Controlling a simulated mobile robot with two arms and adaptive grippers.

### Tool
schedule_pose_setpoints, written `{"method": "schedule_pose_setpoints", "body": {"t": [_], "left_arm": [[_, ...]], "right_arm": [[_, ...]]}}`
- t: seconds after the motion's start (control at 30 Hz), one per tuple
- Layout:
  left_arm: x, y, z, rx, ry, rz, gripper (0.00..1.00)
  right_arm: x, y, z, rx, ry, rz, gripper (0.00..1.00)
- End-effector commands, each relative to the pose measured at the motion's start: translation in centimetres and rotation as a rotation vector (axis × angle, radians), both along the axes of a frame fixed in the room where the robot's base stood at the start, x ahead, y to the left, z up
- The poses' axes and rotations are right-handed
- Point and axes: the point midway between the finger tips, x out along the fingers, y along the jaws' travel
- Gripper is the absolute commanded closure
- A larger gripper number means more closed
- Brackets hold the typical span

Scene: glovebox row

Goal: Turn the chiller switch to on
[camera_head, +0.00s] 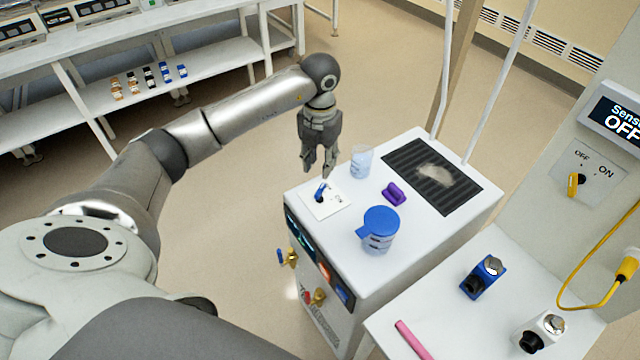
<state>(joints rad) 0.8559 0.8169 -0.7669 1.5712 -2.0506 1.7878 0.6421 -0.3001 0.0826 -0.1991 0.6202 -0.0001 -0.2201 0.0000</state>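A small switch with a blue handle (321,191) sits on a white plate (325,208) on top of a white cabinet (420,229), at its left corner. The plate has small lettering, and I cannot read clearly which mark the handle points to. No chiller name is legible on the cabinet. My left gripper (319,170) hangs just above and behind the switch, fingers pointing down. The fingers are apart with nothing between them, and they do not appear to touch the handle. My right gripper is not in view.
On the cabinet top stand a clear beaker (361,162), a purple item (394,193), a blue-lidded jug (378,232) and a dark ribbed mat (459,184). A yellow switch (574,184) is on the right panel below a display (616,116) reading OFF. Valves (290,257) stick out in front.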

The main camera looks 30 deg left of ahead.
Motion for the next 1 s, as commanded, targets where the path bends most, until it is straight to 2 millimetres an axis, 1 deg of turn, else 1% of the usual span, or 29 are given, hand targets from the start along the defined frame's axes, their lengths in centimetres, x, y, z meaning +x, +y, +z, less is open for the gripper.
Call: {"method": "schedule_pose_setpoints", "body": {"t": [0.03,0.3,0.4,0.5,0.63,0.87,1.0], "left_arm": [[-0.2,-0.1,-0.8,-0.001,0.007,-0.001,0.68],[-0.2,-0.1,-5.9,-0.004,0.005,-0.002,0.68],[-0.1,-0.1,-7.3,-0.004,0.002,-0.001,0.68],[-0.1,-0.2,-8.3,-0.004,0.001,-0.003,0.68],[0.0,-0.2,-8.8,-0.004,-0.001,-0.004,0.68],[0.0,-0.1,-8.9,-0.004,-0.001,-0.004,0.68],[0.0,-0.1,-8.9,-0.004,-0.001,-0.004,0.85]], "right_arm": [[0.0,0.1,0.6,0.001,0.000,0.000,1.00],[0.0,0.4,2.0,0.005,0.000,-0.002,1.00],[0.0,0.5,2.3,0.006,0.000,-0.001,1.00],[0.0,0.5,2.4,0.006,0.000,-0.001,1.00],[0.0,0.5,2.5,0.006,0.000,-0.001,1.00],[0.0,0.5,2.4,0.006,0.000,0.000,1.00],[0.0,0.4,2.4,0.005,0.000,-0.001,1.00]]}}
